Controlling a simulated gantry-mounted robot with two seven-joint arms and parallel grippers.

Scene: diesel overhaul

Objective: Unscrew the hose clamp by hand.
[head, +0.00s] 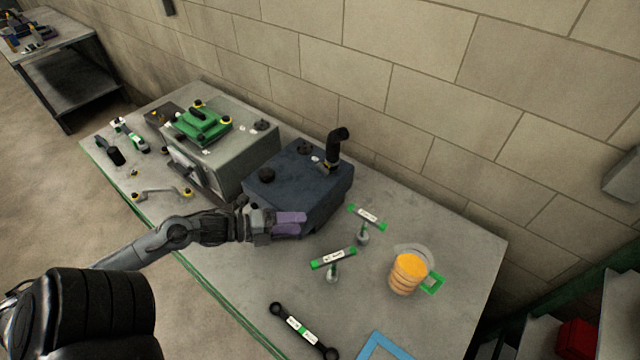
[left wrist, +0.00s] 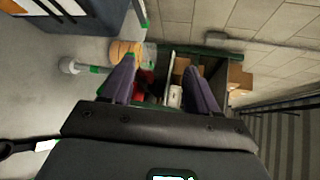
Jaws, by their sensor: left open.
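A black elbow hose (head: 337,143) stands upright on the dark blue block (head: 300,183) in the head view. A small yellowish band near the hose's base (head: 327,168) looks like the hose clamp; its screw is too small to make out. My left gripper (head: 303,223), with purple fingers, is in front of the block, lower than the hose and apart from it. In the left wrist view the left gripper (left wrist: 161,80) is open with nothing between its fingers. The hose and clamp are not seen there. My right gripper is not in view.
A grey box (head: 235,150) with a green part (head: 200,122) on top stands left of the block. Two green-handled tools (head: 333,259), an orange ribbed cylinder (head: 407,273) and a black wrench (head: 303,330) lie to the right and front. A block wall closes the back.

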